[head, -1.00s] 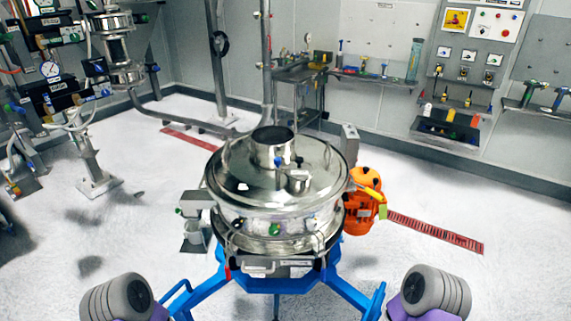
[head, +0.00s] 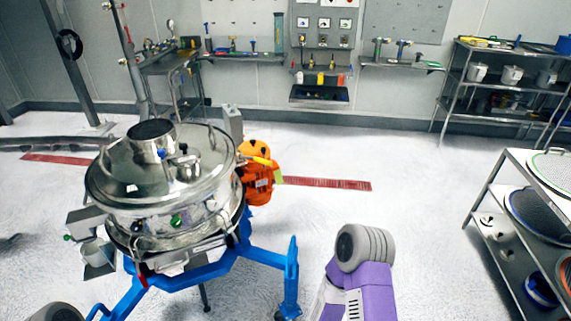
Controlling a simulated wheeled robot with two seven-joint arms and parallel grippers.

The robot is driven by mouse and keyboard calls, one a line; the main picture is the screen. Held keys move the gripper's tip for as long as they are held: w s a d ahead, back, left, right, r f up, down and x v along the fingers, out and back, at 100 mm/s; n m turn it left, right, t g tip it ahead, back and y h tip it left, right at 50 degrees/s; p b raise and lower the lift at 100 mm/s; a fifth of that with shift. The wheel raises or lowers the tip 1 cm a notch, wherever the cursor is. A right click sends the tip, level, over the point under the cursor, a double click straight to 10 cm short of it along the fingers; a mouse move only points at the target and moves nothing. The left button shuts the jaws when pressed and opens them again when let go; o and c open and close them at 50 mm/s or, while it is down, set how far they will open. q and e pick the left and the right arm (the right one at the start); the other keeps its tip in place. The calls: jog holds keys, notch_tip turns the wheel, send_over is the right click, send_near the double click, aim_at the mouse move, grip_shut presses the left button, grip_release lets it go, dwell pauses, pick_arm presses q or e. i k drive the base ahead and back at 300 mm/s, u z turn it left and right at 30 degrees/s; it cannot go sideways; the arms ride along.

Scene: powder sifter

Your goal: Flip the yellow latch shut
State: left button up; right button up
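The powder sifter, a round shiny steel vessel (head: 120,190) with a domed lid, stands on blue legs at the left of the head view. An orange motor (head: 257,187) is at its right side. A small yellow bar (head: 263,161) slants across the top of the motor beside the vessel's rim. It may be the yellow latch, but it is too small to tell whether it is open or shut. Purple and grey links of my arms show at the bottom edge. Neither gripper is in view.
A steel rack (head: 483,217) holding round sieves stands at the right. Metal shelves (head: 497,90) stand at the back right. A red floor grate (head: 325,184) lies behind the motor.

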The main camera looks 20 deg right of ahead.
aim_at(258, 159)
jog(key=k, duration=0.3)
jog(key=z, duration=1.5)
jog(key=i, duration=0.95)
jog(key=u, duration=0.9)
jog(key=i, duration=0.65)
jog(key=u, duration=0.7)
jog(key=k, duration=1.05)
jog(key=u, duration=1.35)
jog(key=i, duration=1.3)
